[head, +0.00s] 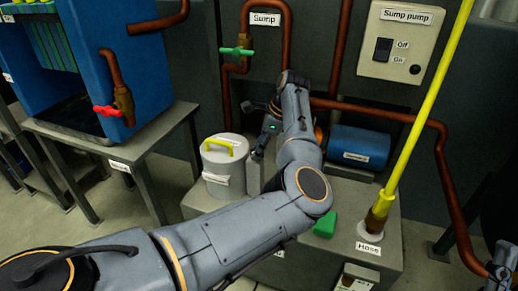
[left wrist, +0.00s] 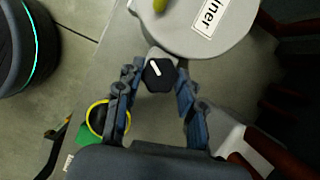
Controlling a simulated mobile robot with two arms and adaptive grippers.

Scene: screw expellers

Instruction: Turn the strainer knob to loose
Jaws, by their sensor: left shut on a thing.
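The strainer (head: 222,165) is a grey can with a yellow handle on its lid, standing on the grey bench. In the left wrist view, part of its pale lid (left wrist: 188,28) shows with a label ending in "iner". The strainer knob (left wrist: 159,77) is black with a white pointer mark, beside the lid. The mark points toward the upper left of that view. My left gripper (left wrist: 161,68) has its fingers on either side of the knob and is shut on it. In the head view my left wrist hides the knob. My right gripper seems to show only partly at the lower right edge.
A blue cylinder (head: 358,147) and copper pipes stand behind my arm. A yellow hose (head: 420,115) rises at the right of the bench. A green block (head: 325,224) lies near the bench front. A blue tank (head: 135,60) on a table is at the left.

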